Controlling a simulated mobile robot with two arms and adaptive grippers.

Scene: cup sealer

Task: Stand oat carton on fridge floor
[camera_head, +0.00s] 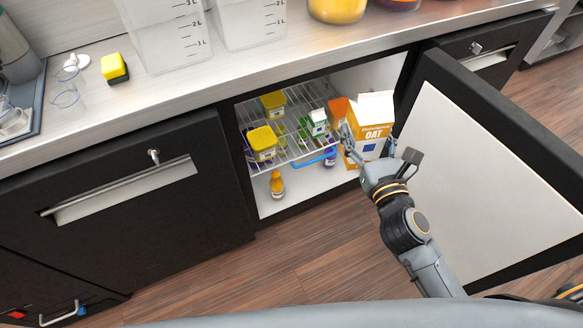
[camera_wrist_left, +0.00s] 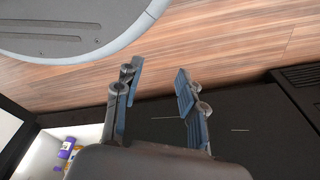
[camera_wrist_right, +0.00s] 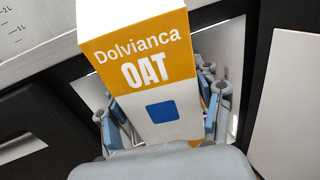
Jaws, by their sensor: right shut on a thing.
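The oat carton (camera_head: 374,122), white and orange with the word OAT, is upright but slightly tilted in the head view, at the right side of the fridge opening. My right gripper (camera_head: 369,144) is shut on it, with a finger on each side. The carton (camera_wrist_right: 150,75) fills the middle of the right wrist view between the fingers (camera_wrist_right: 164,116). The white fridge floor (camera_head: 310,190) shows below the wire shelf; whether the carton's bottom touches it is hidden by my arm. My left gripper (camera_wrist_left: 158,80) is open and empty, over the wood floor and dark cabinet.
The wire shelf (camera_head: 298,150) holds yellow-lidded tubs (camera_head: 262,141) and a small green and white carton (camera_head: 318,121). An orange bottle (camera_head: 277,185) stands on the fridge floor at left, a purple one (camera_head: 330,158) near the carton. The open door (camera_head: 480,190) stands at right.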

